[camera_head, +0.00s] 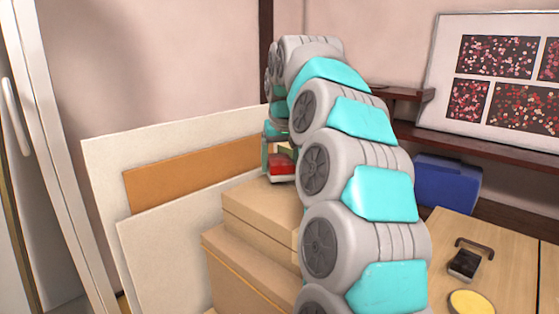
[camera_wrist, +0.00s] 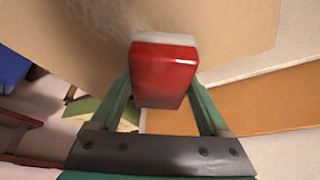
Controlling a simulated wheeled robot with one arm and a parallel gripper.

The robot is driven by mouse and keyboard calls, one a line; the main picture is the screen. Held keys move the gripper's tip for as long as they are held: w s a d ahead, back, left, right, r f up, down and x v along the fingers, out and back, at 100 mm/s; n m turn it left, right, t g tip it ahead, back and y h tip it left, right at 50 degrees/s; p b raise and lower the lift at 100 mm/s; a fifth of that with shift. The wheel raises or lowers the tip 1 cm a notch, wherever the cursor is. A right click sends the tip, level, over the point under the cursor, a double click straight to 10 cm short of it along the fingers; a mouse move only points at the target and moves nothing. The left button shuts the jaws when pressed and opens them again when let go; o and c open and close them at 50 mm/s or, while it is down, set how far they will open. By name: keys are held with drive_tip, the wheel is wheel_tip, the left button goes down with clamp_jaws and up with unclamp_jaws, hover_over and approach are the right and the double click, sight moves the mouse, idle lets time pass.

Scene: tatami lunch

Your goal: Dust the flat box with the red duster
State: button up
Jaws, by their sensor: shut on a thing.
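The red duster (camera_head: 281,166) has a whitish pad under its red body. My gripper (camera_head: 279,150) is shut on it, with a finger on each side of the red body in the wrist view (camera_wrist: 164,75). The duster is at the far end of the flat tan box (camera_head: 262,205), the upper box of a stack. The box's tan face also shows in the wrist view (camera_wrist: 235,30), with a greyish dusty smudge left of the duster. The pad is at or just above this face; I cannot tell if it touches. My arm hides the box's right part.
A larger cardboard box (camera_head: 245,270) is under the flat box. Pale panels (camera_head: 105,165) and an orange-brown board (camera_head: 190,172) lean behind the stack. A wooden table (camera_head: 500,255) with a black-handled object (camera_head: 466,262) and a yellow round item (camera_head: 471,303) is right. A blue case (camera_head: 447,185) stands behind.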

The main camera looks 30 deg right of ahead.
drive_tip(key=shift+f+b, duration=0.6)
drive_tip(key=shift+f, duration=0.4)
idle(0.7)
drive_tip(key=shift+s+d, duration=0.1)
drive_tip(key=shift+s, duration=0.05)
